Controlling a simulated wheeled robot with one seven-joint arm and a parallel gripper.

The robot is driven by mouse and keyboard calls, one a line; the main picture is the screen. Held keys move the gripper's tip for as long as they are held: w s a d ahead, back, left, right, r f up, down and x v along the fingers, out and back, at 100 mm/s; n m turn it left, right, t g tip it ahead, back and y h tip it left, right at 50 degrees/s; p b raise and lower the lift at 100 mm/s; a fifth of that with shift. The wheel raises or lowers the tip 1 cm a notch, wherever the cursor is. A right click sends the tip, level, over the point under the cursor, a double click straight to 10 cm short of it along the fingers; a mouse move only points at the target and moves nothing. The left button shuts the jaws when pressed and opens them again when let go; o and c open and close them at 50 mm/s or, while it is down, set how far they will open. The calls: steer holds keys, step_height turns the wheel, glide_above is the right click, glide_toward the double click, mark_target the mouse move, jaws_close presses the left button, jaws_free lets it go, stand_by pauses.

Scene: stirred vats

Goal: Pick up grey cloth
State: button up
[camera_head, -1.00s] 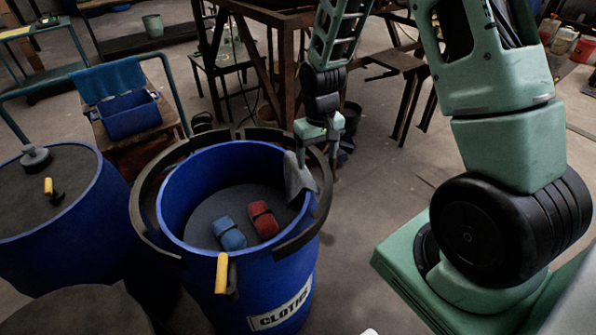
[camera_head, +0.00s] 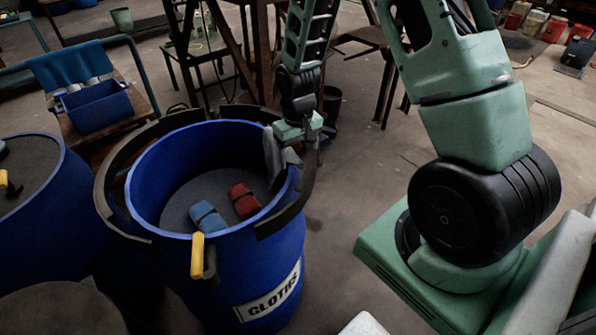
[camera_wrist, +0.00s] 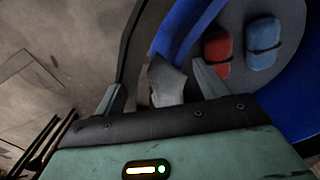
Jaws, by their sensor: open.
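The grey cloth (camera_head: 271,152) hangs over the right rim of the blue vat (camera_head: 275,262) labelled "CLOTHS". My gripper (camera_head: 299,143) is at that rim, pointing down, close to the cloth and partly covering it. In the wrist view my gripper (camera_wrist: 160,80) is open, with one finger on each side of the cloth (camera_wrist: 165,82). The cloth's lower part is hidden by the gripper body. I cannot tell whether either finger touches it.
A blue bundle (camera_head: 207,217) and a red bundle (camera_head: 244,200) lie inside the vat. A dark curved guard (camera_head: 111,180) surrounds part of it, and a yellow handle (camera_head: 197,256) stands at its front. Another blue vat (camera_head: 55,215) is at left. Floor at right is partly clear.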

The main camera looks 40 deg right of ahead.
steer(key=shift+f, duration=0.25)
steer(key=shift+c, duration=0.2)
jaws_close()
stand_by(0.3)
steer(key=shift+r, duration=0.1)
step_height(320, 180, up, 12)
steer(key=p, duration=1)
